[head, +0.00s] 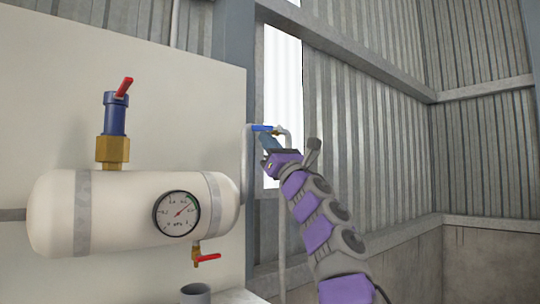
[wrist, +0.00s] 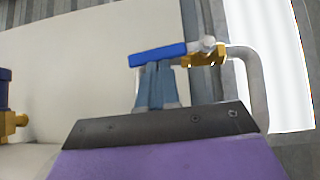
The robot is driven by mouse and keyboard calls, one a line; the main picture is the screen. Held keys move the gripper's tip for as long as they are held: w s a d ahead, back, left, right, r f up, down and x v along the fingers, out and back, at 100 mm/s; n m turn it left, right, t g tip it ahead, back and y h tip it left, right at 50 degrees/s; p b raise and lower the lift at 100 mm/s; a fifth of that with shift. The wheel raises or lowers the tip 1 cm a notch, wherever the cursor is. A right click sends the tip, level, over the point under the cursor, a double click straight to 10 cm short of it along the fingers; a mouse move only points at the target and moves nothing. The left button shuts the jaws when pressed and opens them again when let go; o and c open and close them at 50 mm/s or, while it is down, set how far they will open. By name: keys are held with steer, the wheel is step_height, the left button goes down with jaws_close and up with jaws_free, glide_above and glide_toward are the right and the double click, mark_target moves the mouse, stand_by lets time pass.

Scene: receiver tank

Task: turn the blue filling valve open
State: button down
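The blue filling valve has a flat blue lever handle (head: 262,128) on a small brass body (wrist: 205,56), joined to a grey pipe. In the wrist view the lever (wrist: 158,53) lies nearly level, reaching left from the brass body. My gripper (head: 268,143) is just below the lever in the head view. In the wrist view its blue-grey fingers (wrist: 157,82) look closed together, with their tips at the lever's lower edge. Whether they touch the lever I cannot tell.
A white tank (head: 130,208) with a pressure gauge (head: 177,213) stands at left. It carries a blue-bodied relief valve with a red lever (head: 124,88) and a red-handled drain valve (head: 207,258). A grey cup (head: 195,293) sits below. Corrugated walls stand behind.

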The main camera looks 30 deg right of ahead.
steer(key=shift+a+r+m+h, duration=0.1)
steer(key=shift+r+m+h, duration=0.05)
steer(key=shift+m+h, duration=0.4)
steer(key=shift+a+r+m+h, duration=0.1)
steer(key=shift+m+h, duration=0.35)
steer(key=shift+h, duration=0.2)
steer(key=shift+f, duration=0.1)
steer(key=s+d+f+b, duration=0.1)
steer(key=s+f+b, duration=0.5)
steer(key=f+b, duration=0.5)
steer(key=shift+s, duration=0.4)
